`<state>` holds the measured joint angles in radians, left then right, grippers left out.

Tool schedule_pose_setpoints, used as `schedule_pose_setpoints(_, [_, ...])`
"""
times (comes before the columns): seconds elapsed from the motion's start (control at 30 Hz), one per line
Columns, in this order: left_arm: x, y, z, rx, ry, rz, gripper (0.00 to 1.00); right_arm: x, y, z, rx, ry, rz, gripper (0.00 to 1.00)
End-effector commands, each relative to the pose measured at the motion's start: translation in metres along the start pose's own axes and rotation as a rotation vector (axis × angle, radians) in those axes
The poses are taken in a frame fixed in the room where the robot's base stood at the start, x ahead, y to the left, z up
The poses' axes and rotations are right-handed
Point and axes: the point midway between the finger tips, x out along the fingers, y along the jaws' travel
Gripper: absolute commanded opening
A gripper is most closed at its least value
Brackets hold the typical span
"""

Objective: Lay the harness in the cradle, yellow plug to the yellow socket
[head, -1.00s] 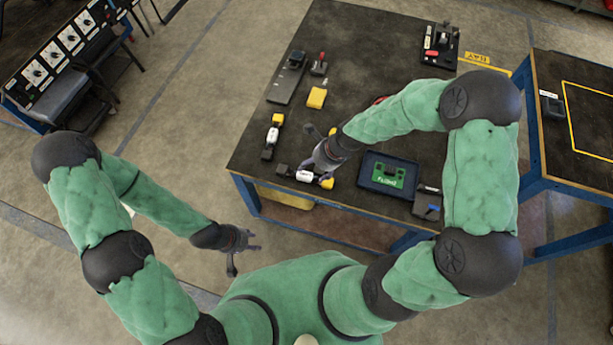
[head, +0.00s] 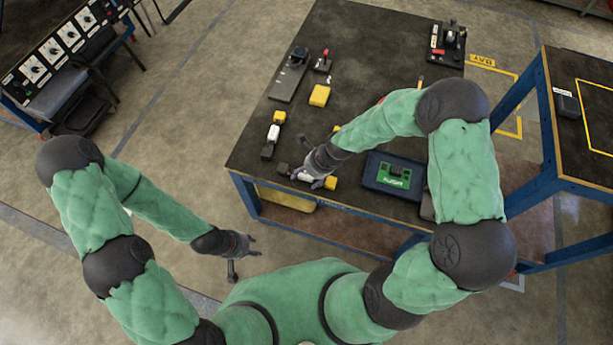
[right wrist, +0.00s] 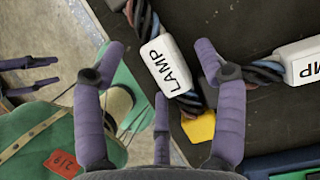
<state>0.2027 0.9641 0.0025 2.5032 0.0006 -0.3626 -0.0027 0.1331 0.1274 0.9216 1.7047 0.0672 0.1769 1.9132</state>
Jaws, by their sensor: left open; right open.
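A harness with a dark plug (head: 283,168), a white sleeve and a yellow plug (head: 330,183) lies near the table's front edge. In the right wrist view its white LAMP sleeve (right wrist: 165,65) and yellow plug (right wrist: 200,127) show. My right gripper (head: 316,181) is open above it, its fingers on either side of the sleeve in the wrist view; contact cannot be told. My left gripper (head: 250,247) is open and empty, off the table. I cannot tell which piece is the cradle.
A blue tray (head: 371,183) with a green board lies right of the harness. A yellow block (head: 319,95), a grey device (head: 289,76) and a small red-topped part (head: 323,62) lie further back. Another table (head: 560,135) stands at right. The table's middle is partly hidden by my right arm.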

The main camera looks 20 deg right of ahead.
Motion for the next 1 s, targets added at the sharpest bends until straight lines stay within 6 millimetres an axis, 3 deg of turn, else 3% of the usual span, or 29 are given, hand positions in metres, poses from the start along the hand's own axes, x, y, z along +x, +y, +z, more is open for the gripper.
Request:
schedule_pose_setpoints(0.07, [-0.001,0.000,0.000,0.000,0.000,0.000,0.40,-0.001,0.000,0.000,0.000,0.000,0.000,0.71])
schedule_pose_setpoints(0.3, [-0.001,0.000,0.000,0.000,0.000,0.000,0.40,-0.001,0.000,0.000,0.000,0.000,0.000,0.06])
schedule_pose_setpoints(0.43, [-0.001,0.000,0.000,0.000,0.000,0.000,0.40,-0.001,0.000,0.000,0.000,0.000,0.000,0.06])
schedule_pose_setpoints(0.47, [-0.001,0.000,0.000,0.000,0.000,0.000,0.40,-0.001,0.000,0.000,0.000,0.000,0.000,0.00])
schedule_pose_setpoints(0.73, [-0.003,0.001,0.000,0.000,0.000,0.000,0.40,-0.003,0.000,0.001,0.000,0.000,0.000,0.00])
schedule_pose_setpoints(1.0, [-0.018,0.006,0.001,0.000,0.000,0.000,0.40,-0.021,0.000,0.009,0.000,0.000,0.000,0.00])
